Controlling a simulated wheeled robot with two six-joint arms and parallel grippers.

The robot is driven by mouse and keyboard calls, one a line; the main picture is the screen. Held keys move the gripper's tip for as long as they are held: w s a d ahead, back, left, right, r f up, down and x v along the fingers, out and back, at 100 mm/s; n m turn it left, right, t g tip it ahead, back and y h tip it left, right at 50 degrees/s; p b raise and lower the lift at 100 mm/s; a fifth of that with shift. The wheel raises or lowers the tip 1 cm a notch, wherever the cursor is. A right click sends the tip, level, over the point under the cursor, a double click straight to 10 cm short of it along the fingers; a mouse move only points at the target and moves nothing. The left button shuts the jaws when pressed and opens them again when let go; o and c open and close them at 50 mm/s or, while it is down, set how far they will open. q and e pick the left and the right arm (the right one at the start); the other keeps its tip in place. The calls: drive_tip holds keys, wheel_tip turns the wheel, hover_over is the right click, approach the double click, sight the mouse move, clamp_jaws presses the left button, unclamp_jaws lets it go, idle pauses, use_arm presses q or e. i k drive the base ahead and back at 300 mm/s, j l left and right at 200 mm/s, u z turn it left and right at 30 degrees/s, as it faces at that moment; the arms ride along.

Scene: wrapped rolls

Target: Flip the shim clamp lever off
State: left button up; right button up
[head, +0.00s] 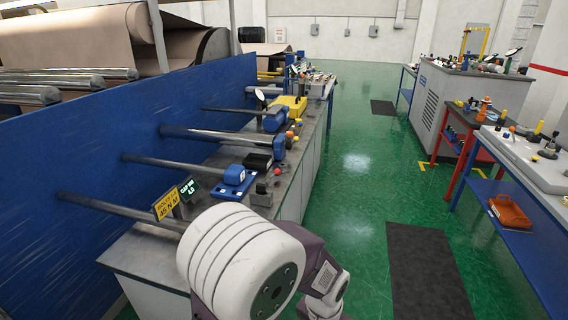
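I cannot make out the shim clamp lever for certain in the head view. A grey-topped bench (140,254) along the blue wall holds small control parts. A blue device (234,175) sits on a blue plate, with a black open box (257,162) behind it. Small grey blocks with a red knob (277,171) stand near the bench's right edge. A yellow sign (166,203) and a dark display with green digits (189,190) stand at the near end. My white and purple arm links cover the bench's near right part. Neither gripper shows.
Several metal bars (215,137) stick out from the blue wall (60,185) over the bench. The green floor (352,190) to the right is clear, with a dark mat (432,270).

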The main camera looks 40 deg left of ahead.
sight(277, 172)
drive_tip(key=i+u, duration=0.35)
drive_tip(key=u, duration=0.15)
drive_tip(key=i+l+u, duration=0.2)
drive_tip(key=i+u, duration=0.25)
drive_tip(key=i+l+u, duration=0.2)
drive_tip(key=u, duration=0.3)
drive_tip(key=i+l+u, duration=0.25)
drive_tip(key=l+u, duration=0.2)
drive_tip(key=i+l+u, duration=0.45)
drive_tip(key=k+l, duration=0.1)
